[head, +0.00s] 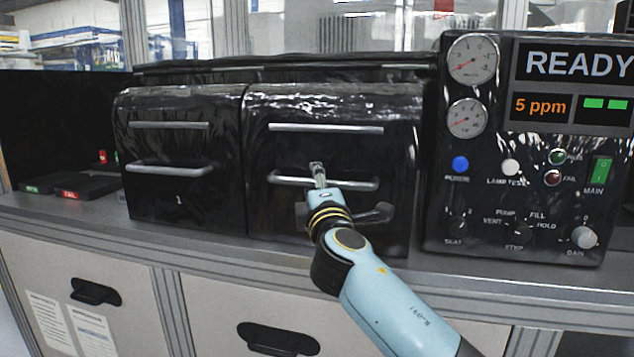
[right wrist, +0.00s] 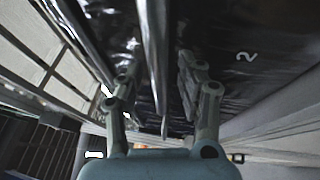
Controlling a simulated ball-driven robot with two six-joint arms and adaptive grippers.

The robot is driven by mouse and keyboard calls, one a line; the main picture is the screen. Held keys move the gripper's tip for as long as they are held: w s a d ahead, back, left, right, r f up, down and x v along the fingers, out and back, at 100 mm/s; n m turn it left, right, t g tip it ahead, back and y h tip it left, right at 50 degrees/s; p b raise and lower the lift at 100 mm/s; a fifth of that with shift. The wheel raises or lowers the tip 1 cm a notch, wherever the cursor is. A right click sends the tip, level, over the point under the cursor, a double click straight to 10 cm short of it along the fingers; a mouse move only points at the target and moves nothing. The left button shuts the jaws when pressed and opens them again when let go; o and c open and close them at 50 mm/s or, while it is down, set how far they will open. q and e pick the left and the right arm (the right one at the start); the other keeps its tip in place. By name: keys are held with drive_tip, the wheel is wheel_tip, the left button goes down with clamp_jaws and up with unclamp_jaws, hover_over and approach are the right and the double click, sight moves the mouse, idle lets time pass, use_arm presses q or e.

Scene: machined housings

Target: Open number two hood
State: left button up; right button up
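The number two hood (head: 340,108) is the black glossy housing right of the number one hood (head: 178,107), and its front looks shut. Its lower metal handle (head: 355,184) runs across the front. My right gripper (head: 317,172) is at the left part of this handle. In the right wrist view the gripper (right wrist: 158,85) has its two fingers apart, with the handle bar (right wrist: 155,50) between them; a gap shows on both sides. The white digit 2 (right wrist: 245,57) is right of the fingers. My left gripper is not in view.
A control panel (head: 480,215) with gauges and a READY display stands close on the right. Small dark blocks (head: 85,187) lie on the grey bench ledge (head: 60,205) at left. Cabinet fronts with dark pulls (head: 278,338) are below.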

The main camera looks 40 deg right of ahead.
drive_tip(key=shift+c, duration=0.3)
clamp_jaws()
